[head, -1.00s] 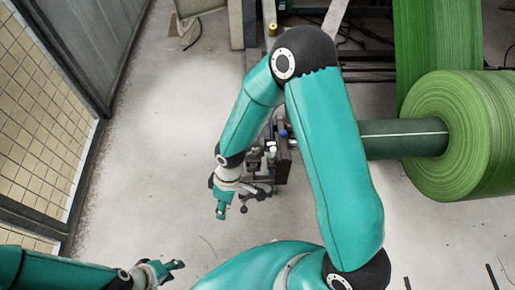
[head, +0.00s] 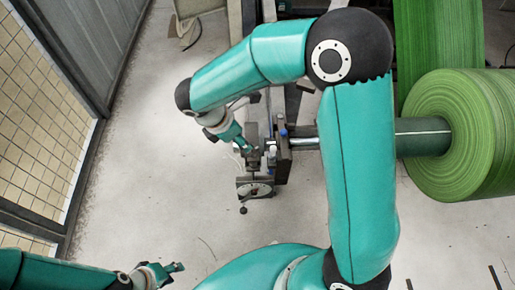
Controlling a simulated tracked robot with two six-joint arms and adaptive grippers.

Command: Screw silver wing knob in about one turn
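My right arm reaches over from the lower right, and its teal gripper (head: 246,149) is at the left side of a small grey and black machine unit (head: 281,163). Its fingertips are small and partly merge with the machine parts, so I cannot tell whether they are open or touch anything. I cannot clearly pick out the silver wing knob; small pale metal parts lie right at those fingertips. My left gripper (head: 173,275) is low at the left, far from the unit, with its fingers apart and empty.
A round plate with a black-tipped crank (head: 243,210) is at the unit's lower end. A blue knob (head: 283,131) is on top. A large green roll (head: 455,140) on a shaft (head: 423,137) is to the right. Pale floor (head: 140,170) is clear to the left.

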